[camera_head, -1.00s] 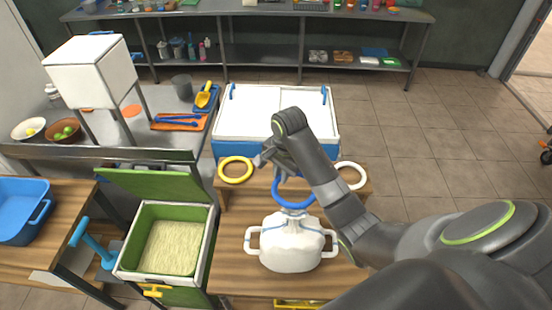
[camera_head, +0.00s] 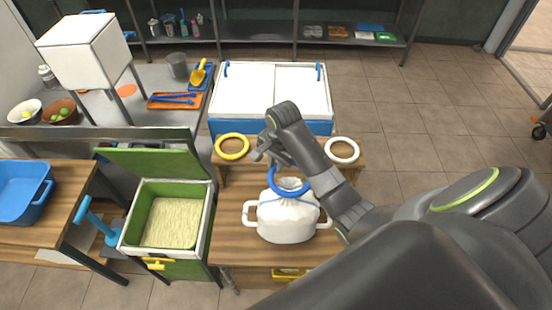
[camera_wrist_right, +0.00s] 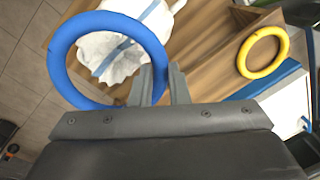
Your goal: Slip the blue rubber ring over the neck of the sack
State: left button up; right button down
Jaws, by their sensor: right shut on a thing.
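The white sack (camera_head: 287,222) stands upright on the wooden bench, with a blue band across it and a white handle on each side. My right gripper (camera_head: 270,158) is above and behind it, shut on the blue rubber ring (camera_head: 291,193). In the right wrist view the ring (camera_wrist_right: 57,55) runs between the fingers (camera_wrist_right: 163,82), and the sack (camera_wrist_right: 125,45) shows through its opening. The ring overlaps the sack's top in the head view. I cannot tell whether it surrounds the neck or is still above it. My left gripper is not in view.
A yellow ring (camera_head: 232,158) and a white ring (camera_head: 342,161) lie on a raised wooden ledge behind the sack. A blue and white chest (camera_head: 272,126) stands beyond. A green-lined bin (camera_head: 134,232) with pale grain is left of the sack.

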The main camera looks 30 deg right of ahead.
jog(key=shift+f, duration=0.9)
jog(key=shift+f+b, duration=0.8)
jog(key=shift+f, duration=1.5)
jog(key=shift+p, duration=0.6)
jog(key=c, duration=1.3)
grip_release()
jog(key=shift+f, duration=0.1)
jog(key=shift+o, duration=0.5)
jog(key=shift+o, duration=1.2)
